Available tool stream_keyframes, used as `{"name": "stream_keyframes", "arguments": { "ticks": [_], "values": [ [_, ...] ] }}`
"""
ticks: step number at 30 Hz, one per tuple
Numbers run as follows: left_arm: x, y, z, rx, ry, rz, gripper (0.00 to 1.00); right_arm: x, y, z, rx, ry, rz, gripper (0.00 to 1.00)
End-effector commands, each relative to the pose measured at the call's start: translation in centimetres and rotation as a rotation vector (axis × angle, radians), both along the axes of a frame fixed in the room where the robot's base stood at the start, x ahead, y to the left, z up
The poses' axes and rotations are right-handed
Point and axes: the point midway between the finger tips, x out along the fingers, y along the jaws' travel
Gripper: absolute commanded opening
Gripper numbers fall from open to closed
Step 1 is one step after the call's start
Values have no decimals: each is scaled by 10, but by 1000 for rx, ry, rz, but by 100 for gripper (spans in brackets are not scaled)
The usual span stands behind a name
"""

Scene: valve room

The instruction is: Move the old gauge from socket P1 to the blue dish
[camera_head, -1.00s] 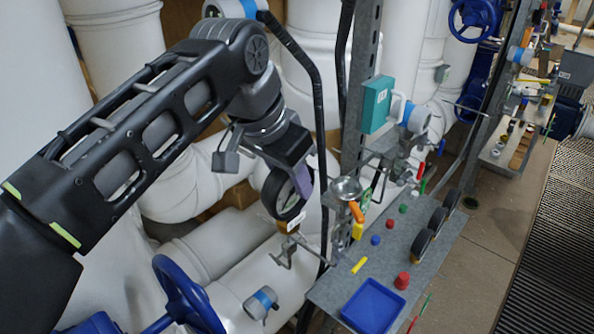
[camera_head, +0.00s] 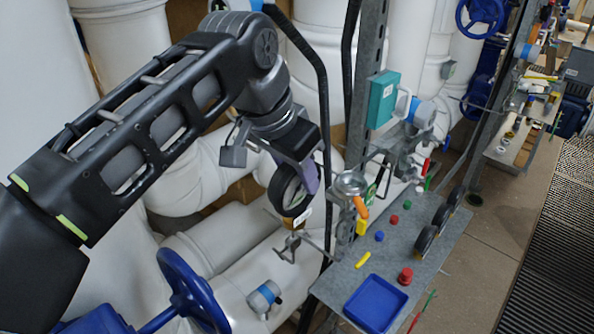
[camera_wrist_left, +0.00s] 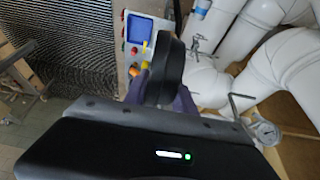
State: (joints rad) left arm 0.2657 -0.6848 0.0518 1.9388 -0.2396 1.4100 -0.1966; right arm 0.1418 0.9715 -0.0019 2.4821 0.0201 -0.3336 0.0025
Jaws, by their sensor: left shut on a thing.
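The old gauge (camera_head: 287,190) is a round black-rimmed dial, seen nearly edge-on. My left gripper (camera_head: 303,180) is shut on its rim from above and the right; purple finger parts show beside it. The gauge is upright over a brass-coloured fitting (camera_head: 293,243) with a small white label. I cannot tell whether its stem is still seated there. In the left wrist view the gauge (camera_wrist_left: 168,72) shows as a dark disc between my fingers. The blue dish (camera_head: 373,304) lies empty on the grey shelf, below and right of the gauge; it also shows in the left wrist view (camera_wrist_left: 139,29). My right gripper is not in view.
A metal cup (camera_head: 350,182) and an upright post stand right of the gripper. A blue handwheel (camera_head: 190,290) is at lower left.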

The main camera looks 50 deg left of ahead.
Motion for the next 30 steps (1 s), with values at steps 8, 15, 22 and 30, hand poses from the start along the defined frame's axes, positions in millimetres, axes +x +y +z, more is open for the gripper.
{"name": "stream_keyframes", "arguments": {
  "ticks": [8, 15, 22, 30],
  "values": [
    [2, -22, 1, 1, -2, 0, 0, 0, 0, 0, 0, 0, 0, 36],
    [5, -43, 1, 2, -2, -1, 0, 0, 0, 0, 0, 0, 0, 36],
    [7, -63, 0, 1, -1, -2, 0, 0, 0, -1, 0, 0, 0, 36],
    [9, -83, 1, 2, -2, -1, 0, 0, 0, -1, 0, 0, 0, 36]
  ]
}}
